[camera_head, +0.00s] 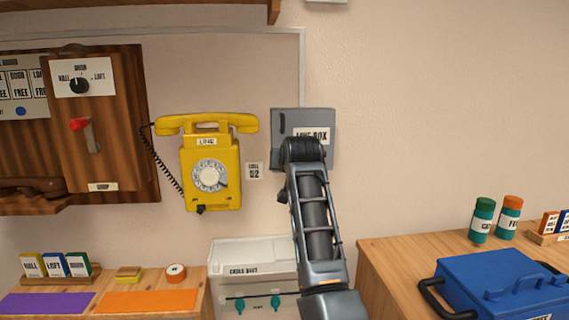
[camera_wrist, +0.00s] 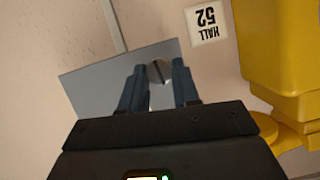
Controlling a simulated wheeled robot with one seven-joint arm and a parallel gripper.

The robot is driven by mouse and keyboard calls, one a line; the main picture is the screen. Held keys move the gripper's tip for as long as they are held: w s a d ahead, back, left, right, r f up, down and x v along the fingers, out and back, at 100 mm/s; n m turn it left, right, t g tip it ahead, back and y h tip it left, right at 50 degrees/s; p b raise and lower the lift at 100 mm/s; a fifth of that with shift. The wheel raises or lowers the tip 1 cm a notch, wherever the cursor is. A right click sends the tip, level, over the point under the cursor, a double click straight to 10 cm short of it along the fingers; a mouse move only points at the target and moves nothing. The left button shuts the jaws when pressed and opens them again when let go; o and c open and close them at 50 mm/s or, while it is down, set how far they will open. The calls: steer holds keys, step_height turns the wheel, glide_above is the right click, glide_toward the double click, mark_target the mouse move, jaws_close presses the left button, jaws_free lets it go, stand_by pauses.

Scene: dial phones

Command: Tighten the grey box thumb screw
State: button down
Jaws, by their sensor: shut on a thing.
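The grey box (camera_head: 305,117) is fixed to the wall right of the yellow phone and carries a white label, partly covered by my arm. In the wrist view the box (camera_wrist: 98,82) is a tilted grey plate. In the head view my wrist hides the screw and the fingertips.
A yellow dial phone (camera_head: 211,175) hangs left of the box, with a "HALL 52" tag (camera_head: 254,171) between them. A white cable bay (camera_head: 232,256) with teal knobs sits below. A blue toolbox (camera_head: 505,285) stands on the right-hand bench.

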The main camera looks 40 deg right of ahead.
steer(key=shift+f, duration=0.2)
stand_by(0.4)
steer(key=c, duration=0.8)
jaws_free()
steer(key=shift+r, duration=0.1)
steer(key=shift+s+a, duration=0.1)
steer(key=v, duration=0.7)
steer(key=shift+s+b, duration=0.25)
steer(key=shift+b, duration=0.05)
steer(key=shift+a+r, duration=0.1)
